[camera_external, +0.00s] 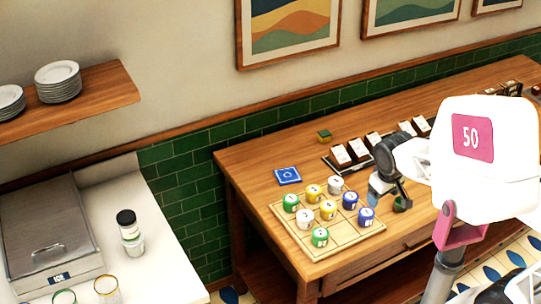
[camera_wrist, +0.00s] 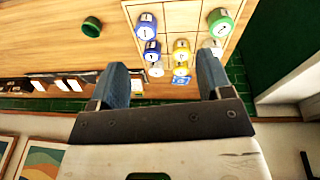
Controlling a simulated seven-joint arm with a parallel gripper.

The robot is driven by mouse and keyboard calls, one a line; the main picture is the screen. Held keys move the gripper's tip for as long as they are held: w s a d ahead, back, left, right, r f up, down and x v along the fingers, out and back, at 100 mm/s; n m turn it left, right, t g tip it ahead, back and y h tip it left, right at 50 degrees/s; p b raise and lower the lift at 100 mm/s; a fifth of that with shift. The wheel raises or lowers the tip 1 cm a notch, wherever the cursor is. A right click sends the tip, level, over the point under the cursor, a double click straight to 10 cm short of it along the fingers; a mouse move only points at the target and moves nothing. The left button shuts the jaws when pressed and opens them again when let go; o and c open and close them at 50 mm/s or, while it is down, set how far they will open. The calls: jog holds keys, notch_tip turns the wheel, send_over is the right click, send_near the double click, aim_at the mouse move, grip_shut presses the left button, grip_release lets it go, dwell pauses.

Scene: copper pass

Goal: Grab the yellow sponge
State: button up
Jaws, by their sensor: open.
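A small block with yellow and green on it, which looks like the sponge (camera_external: 324,136), lies at the back of the wooden table near the tiled wall in the external view.
Numbered pots (camera_external: 328,209) stand on a gridded board (camera_external: 284,222) left of my gripper. A blue square (camera_external: 287,176) lies behind them. A dark rack with white cards (camera_external: 341,156) is right of the sponge. A green round piece (camera_wrist: 91,27) sits apart from the board.

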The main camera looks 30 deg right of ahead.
jog(key=w+d+f+n+g+h, duration=0.1)
jog(key=w+d+n+h, duration=0.25)
jog(key=w, duration=1.15)
jog(key=w+d+f+n+g+h, duration=0.1)
jog(key=w+d+n+g+h, duration=0.3)
jog(key=w, duration=1)
jog(key=n+t+h, duration=0.3)
jog(key=n+h, duration=0.2)
jog(key=n, duration=0.5)
send_near(325, 133)
jog(key=shift+m+x, duration=0.25)
jog(key=shift+x, duration=0.9)
jog(key=shift+w+f, duration=0.15)
jog(key=shift+x, duration=1.25)
jog(key=shift+x, duration=2.6)
